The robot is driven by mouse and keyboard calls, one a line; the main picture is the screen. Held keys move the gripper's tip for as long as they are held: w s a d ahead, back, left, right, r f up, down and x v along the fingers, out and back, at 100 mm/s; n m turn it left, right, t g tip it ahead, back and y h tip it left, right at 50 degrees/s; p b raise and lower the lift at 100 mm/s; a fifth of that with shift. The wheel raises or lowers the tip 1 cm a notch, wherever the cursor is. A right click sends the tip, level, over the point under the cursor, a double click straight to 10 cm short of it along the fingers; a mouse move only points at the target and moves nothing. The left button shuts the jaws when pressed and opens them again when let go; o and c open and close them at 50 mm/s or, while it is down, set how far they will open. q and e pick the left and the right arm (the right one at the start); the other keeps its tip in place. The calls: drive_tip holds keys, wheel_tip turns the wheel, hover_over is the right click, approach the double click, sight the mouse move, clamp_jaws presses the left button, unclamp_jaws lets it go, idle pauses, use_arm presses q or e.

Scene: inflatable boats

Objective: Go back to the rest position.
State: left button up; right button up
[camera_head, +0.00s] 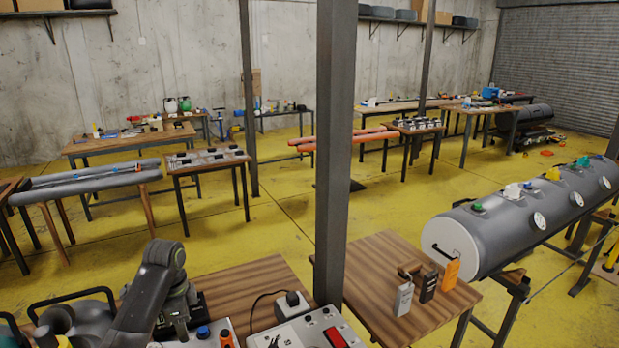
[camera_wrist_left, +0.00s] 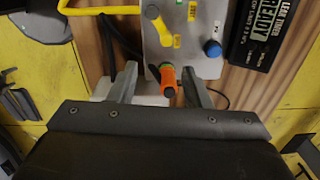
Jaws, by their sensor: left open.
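My left arm comes in at the lower left of the head view and bends down over the wooden table. My left gripper (camera_head: 182,318) is small and dark there, above a grey panel with knobs. In the left wrist view the two fingers of my left gripper (camera_wrist_left: 160,82) are apart. An orange-topped knob or handle (camera_wrist_left: 168,78) shows between them, on or in front of the pale panel (camera_wrist_left: 180,40). I cannot tell whether a finger touches it. I see nothing held. My right gripper is not in view.
A blue knob (camera_wrist_left: 212,48) and a black leak tester box (camera_wrist_left: 265,35) lie close by. A grey box with a red switch (camera_head: 333,337) stands beside a steel post (camera_head: 333,150). A grey inflatable tube (camera_head: 520,215) lies at the right. Yellow floor (camera_head: 270,220) is open beyond.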

use_arm(q)
drive_tip(key=s+d+f+n+t, duration=0.1)
drive_tip(key=s+f+n, duration=0.2)
drive_tip(key=s+f, duration=0.45)
drive_tip(key=s+d+f+n+t, duration=0.1)
drive_tip(key=s+f+n, duration=0.3)
drive_tip(key=s, duration=0.7)
drive_tip(key=s+r+n+t+y, duration=0.1)
drive_tip(key=s+r+n, duration=0.15)
drive_tip(key=s, duration=0.65)
drive_tip(key=s+r+n+y, duration=0.1)
drive_tip(key=s+n, duration=0.3)
drive_tip(key=s, duration=0.5)
wheel_tip(320, 180, down, 30)
drive_tip(key=a+b, duration=0.1)
drive_tip(key=b, duration=0.4)
drive_tip(key=s+d+f+g+h+b, duration=0.1)
drive_tip(key=s+f+g+b, duration=0.1)
drive_tip(key=s+f, duration=1.3)
wheel_tip(320, 180, down, 4)
drive_tip(key=shift+s+f+b, duration=0.1)
drive_tip(key=shift+s+b, duration=0.15)
drive_tip(key=shift+b, duration=0.4)
